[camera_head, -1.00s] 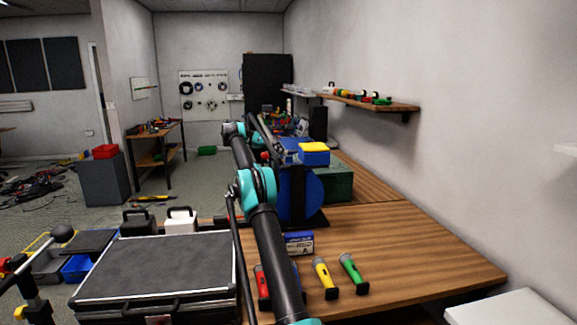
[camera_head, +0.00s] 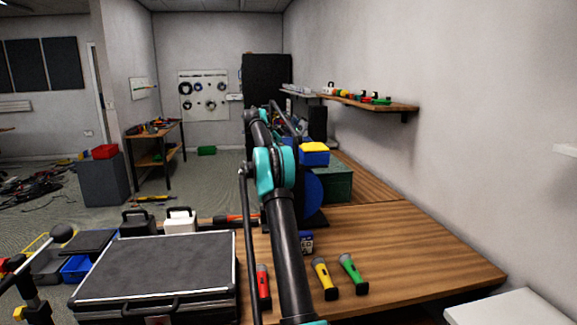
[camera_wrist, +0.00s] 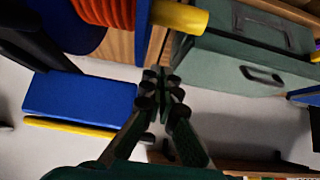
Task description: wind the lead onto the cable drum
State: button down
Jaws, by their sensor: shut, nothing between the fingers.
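The cable drum (camera_head: 314,190) shows as a blue disc behind my arm in the camera_head view, largely covered. In the wrist view, ridged orange lead (camera_wrist: 103,10) is wound beside a blue flange (camera_wrist: 142,30) at the top. A yellow cylinder (camera_wrist: 180,16) sticks out to the right of that flange. My gripper (camera_wrist: 164,88) is shut and empty, below the yellow cylinder in the picture and apart from it. My arm hides the gripper in the camera_head view. I cannot make out the lead's free end.
A green toolbox (camera_head: 338,184) stands right of the drum; it also shows in the wrist view (camera_wrist: 225,62). A blue-and-yellow box (camera_head: 314,154) shows above the drum. Red (camera_head: 263,284), yellow (camera_head: 324,276) and green (camera_head: 351,272) torch-like tools lie in front. The table's right side (camera_head: 425,250) is clear.

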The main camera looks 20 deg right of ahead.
jog(key=shift+w+a+f, duration=0.1)
jog(key=shift+a+f, duration=0.2)
jog(key=shift+f, duration=0.3)
jog(key=shift+w+a+f, duration=0.1)
jog(key=shift+a+f, duration=0.2)
jog(key=shift+f, duration=0.3)
jog(key=shift+a+f, duration=0.3)
jog(key=shift+f, duration=0.3)
